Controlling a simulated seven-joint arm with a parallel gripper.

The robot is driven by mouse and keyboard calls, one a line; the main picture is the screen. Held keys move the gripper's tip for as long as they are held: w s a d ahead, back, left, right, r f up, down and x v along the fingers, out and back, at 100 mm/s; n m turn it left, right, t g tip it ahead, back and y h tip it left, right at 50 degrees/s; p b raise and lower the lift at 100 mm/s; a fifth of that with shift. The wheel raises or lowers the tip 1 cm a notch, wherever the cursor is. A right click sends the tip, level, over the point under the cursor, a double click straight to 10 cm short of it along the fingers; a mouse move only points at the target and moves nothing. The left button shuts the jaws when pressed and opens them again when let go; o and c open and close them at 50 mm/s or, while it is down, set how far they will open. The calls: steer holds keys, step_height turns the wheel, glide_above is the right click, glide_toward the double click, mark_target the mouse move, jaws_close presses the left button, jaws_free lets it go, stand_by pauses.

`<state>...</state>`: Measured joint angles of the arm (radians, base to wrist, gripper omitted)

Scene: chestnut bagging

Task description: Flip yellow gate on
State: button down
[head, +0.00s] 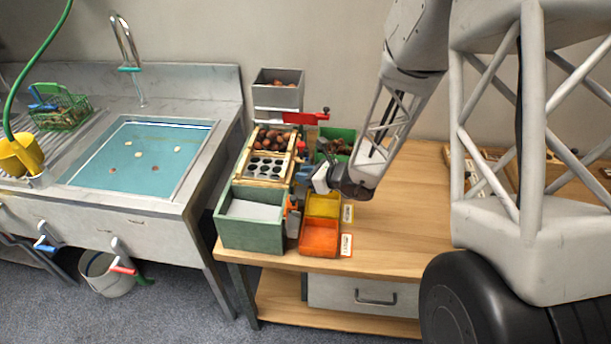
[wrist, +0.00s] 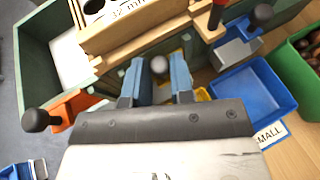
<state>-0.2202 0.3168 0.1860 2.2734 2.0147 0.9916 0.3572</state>
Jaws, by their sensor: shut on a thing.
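My gripper (wrist: 158,82) has blue fingers closed around a dark round knob (wrist: 159,65) at the side of the wooden sorter; the knob sits between the orange and blue gates. The yellow gate's body is hidden by my gripper, so I cannot tell its position. Only a yellow sliver (wrist: 203,94) shows beside the right finger. In the head view, my gripper (head: 306,174) reaches in from the right to the sorter's side, above the yellow tray (head: 323,206).
The orange gate (wrist: 75,106) with its black knob is to the left, the blue gate (wrist: 235,50) to the right. The orange tray (head: 320,238) stands in front of the yellow one. A blue tray (wrist: 254,90) labelled SMALL and a green bin (wrist: 297,52) are close on the right.

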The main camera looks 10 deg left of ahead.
steer(key=shift+r, duration=1.75)
steer(key=c, duration=1)
jaws_free()
steer(key=shift+d, duration=0.1)
steer(key=shift+v, duration=3.8)
steer(key=shift+s+r, duration=0.1)
